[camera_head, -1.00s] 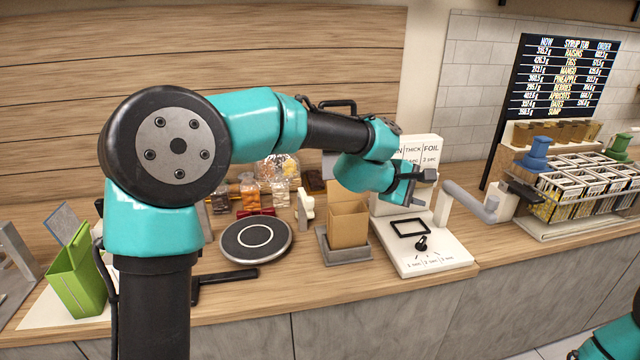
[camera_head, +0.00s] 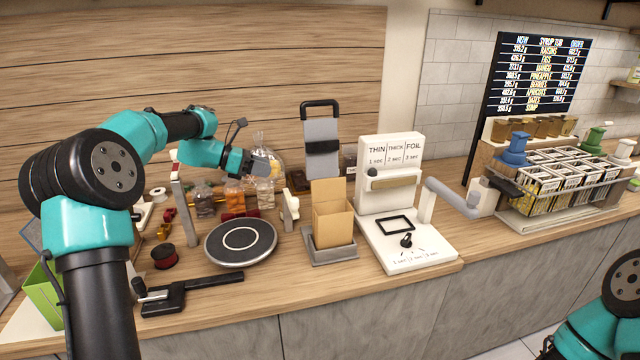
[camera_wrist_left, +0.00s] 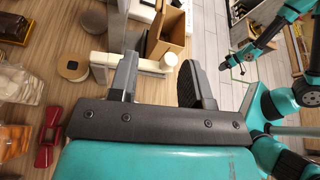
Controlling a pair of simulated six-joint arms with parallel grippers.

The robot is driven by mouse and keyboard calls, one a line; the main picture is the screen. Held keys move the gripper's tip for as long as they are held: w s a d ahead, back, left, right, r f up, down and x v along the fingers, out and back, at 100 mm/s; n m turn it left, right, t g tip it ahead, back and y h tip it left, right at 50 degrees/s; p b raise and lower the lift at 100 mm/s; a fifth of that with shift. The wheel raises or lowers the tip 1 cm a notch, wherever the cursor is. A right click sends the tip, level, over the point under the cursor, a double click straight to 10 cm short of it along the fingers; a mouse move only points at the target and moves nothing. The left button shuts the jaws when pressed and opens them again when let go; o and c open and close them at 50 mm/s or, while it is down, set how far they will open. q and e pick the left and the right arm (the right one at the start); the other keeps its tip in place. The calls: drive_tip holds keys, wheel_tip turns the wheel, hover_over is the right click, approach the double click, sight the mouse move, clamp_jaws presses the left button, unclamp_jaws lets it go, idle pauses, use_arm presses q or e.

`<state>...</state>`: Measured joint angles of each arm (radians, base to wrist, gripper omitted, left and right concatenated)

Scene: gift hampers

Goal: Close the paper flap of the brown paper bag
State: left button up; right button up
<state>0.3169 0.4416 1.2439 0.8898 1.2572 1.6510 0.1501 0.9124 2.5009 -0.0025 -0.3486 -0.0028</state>
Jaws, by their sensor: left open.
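The brown paper bag (camera_head: 333,228) stands upright in a grey holder (camera_head: 331,257) on the counter. Its tall back flap stands straight up and its top is open. The bag also shows in the left wrist view (camera_wrist_left: 170,30), beyond my fingers.
A white sealer (camera_head: 410,245) stands right of the bag, with a crank farther right. A round black scale (camera_head: 241,241) is to its left. A rack of cartons (camera_head: 570,185) fills the right.

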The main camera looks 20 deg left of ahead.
sight(315, 181)
use_arm(q)
drive_tip(key=shift+d, duration=0.1)
drive_tip(key=x, duration=1.7)
drive_tip(key=shift+d+f, duration=0.1)
drive_tip(key=shift+f, duration=0.05)
clamp_jaws()
idle(0.3)
